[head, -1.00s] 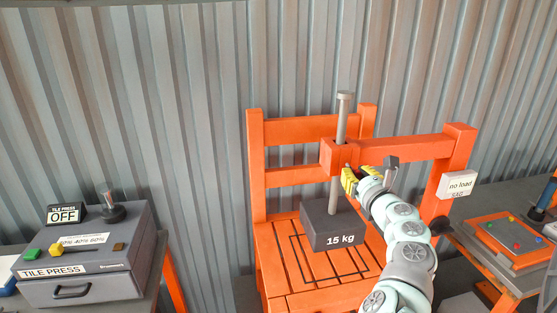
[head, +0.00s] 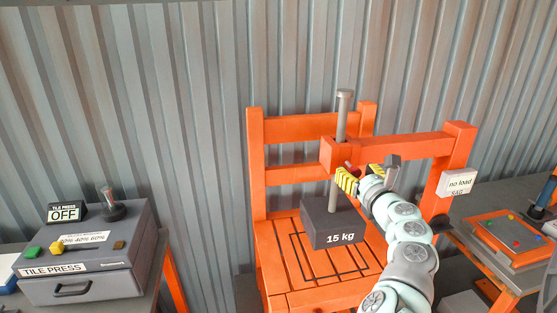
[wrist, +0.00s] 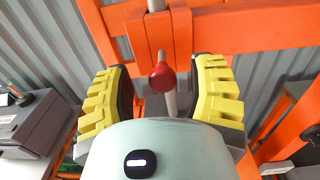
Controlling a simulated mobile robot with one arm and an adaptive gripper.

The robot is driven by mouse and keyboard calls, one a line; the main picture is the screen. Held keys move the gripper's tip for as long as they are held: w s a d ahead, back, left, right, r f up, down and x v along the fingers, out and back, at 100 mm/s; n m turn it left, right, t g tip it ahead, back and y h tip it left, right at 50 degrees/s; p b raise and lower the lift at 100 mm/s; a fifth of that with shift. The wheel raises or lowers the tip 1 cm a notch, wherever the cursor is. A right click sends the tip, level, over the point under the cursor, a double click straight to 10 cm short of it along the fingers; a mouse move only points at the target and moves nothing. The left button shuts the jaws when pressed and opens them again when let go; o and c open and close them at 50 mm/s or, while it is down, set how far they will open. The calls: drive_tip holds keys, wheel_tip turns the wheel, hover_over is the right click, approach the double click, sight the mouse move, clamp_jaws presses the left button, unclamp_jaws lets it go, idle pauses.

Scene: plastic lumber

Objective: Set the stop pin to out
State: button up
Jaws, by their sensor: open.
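The stop pin's red knob (wrist: 162,77) sticks out of the orange crossbeam block in the wrist view. My gripper (wrist: 163,88) is open, with one yellow finger on each side of the knob and a gap to both. In the head view my gripper (head: 362,176) is at the front of the block, just above the weight. How deep the pin sits in the block is hard to tell.
A grey rod (head: 343,115) passes through the orange block (head: 333,154) down to a dark 15 kg weight (head: 334,222) above the slatted orange seat (head: 290,265). A "no load" sign (head: 459,183) hangs at the right post. A tile press (head: 85,262) stands at the left.

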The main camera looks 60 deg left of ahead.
drive_tip(key=v, duration=1.1)
drive_tip(key=shift+d, duration=0.3)
drive_tip(key=shift+f, duration=0.1)
